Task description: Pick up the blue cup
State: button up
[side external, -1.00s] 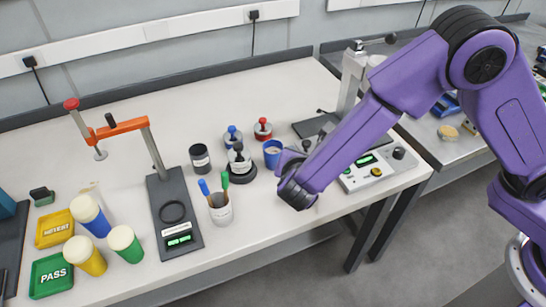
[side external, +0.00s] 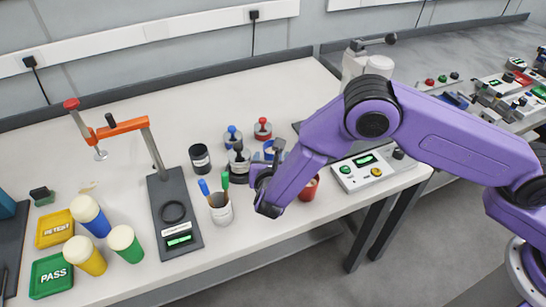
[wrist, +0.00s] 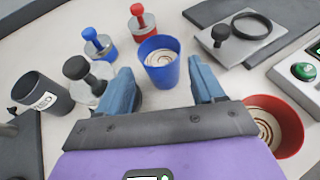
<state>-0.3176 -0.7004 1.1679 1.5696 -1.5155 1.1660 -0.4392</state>
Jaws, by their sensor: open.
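The blue cup (wrist: 158,70) stands upright on the bench in the wrist view, with a pale swirled top inside its rim. It lies just ahead of my gripper (wrist: 160,82), between the lines of the two blue-grey fingers. The fingers are apart, and nothing is held between them. In the side view the blue cup (side external: 269,148) is mostly hidden behind my gripper (side external: 267,163). I cannot tell the exact gap between fingertips and cup.
A red cup (wrist: 276,128) stands close right of my gripper. A black-knobbed weight (wrist: 88,78) is close to the left finger. Blue-knobbed (wrist: 97,42) and red-knobbed (wrist: 142,22) weights stand behind. A pen holder (side external: 220,208) and a control box (side external: 364,170) flank the area.

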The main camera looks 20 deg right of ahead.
jog(key=shift+x, duration=3.9)
jog(key=shift+s+f, duration=0.1)
jog(key=shift+c, duration=0.4)
jog(key=c, duration=0.7)
